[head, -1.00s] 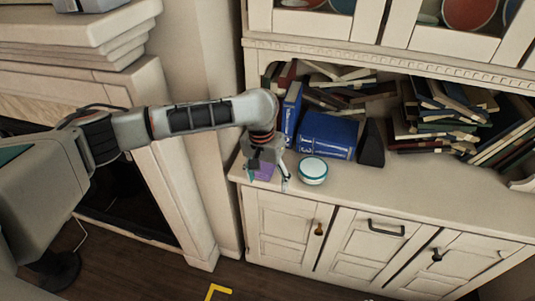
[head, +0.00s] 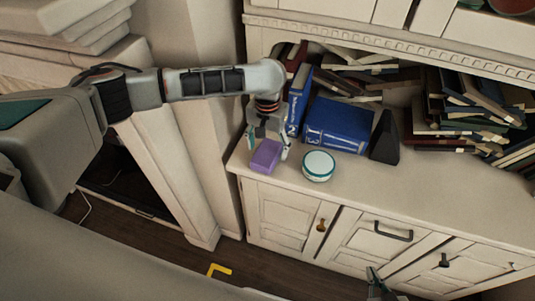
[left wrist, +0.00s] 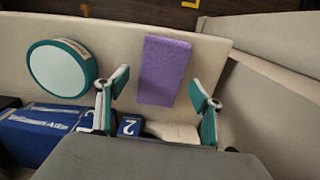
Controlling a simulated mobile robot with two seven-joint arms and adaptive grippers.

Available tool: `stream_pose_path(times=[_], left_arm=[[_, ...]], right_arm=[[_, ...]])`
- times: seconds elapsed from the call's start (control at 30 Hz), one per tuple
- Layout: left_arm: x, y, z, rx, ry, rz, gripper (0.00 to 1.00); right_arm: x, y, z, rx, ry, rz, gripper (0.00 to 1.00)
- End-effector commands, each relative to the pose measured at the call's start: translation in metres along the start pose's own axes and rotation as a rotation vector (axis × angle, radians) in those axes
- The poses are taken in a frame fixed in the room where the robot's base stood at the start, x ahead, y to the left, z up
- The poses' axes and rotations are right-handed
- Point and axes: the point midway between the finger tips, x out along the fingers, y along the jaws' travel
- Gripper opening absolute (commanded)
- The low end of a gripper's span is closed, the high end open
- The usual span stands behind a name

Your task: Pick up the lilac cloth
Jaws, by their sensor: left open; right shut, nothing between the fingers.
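The lilac cloth (head: 265,156), a folded purple block, lies on the cabinet top near its left front corner. In the left wrist view the cloth (left wrist: 163,70) shows as a flat purple rectangle between the lines of my fingers. My left gripper (head: 268,143) is open, just behind and above the cloth, its fingers to either side. Whether a finger touches the cloth I cannot tell. My right gripper (head: 376,284) shows only in part at the bottom of the head view, shut and empty, far from the cloth.
A round white tin with a teal rim (head: 318,166) stands just right of the cloth. Blue books (head: 339,124) and a dark wedge-shaped object (head: 385,138) stand behind. Piled books fill the shelf. The cabinet top (head: 440,190) is clear to the right.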

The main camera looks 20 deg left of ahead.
Motion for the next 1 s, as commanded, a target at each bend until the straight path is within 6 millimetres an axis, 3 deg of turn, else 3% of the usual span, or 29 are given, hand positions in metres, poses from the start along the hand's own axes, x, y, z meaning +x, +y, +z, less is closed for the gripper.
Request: stream_pose_path(times=[0.2,0.43,0.47,0.6,1.0], left_arm=[[0.023,-0.001,0.001,0.0,0.0,0.0,0.67],[0.024,0.0,0.0,0.001,0.001,0.0,0.67],[0.024,0.0,0.0,0.001,0.001,0.0,0.64],[0.024,0.0,0.0,0.001,0.001,0.0,0.3],[0.023,-0.001,-0.001,0.001,0.001,0.0,0.3]], right_arm=[[0.002,0.004,-0.005,-0.001,0.008,0.006,0.0],[0.003,0.009,-0.007,-0.002,0.011,0.013,0.0],[0.003,0.009,-0.007,-0.002,0.011,0.013,0.0],[0.003,0.008,-0.007,-0.002,0.011,0.013,0.0],[0.002,0.005,-0.006,-0.001,0.009,0.007,0.0]])
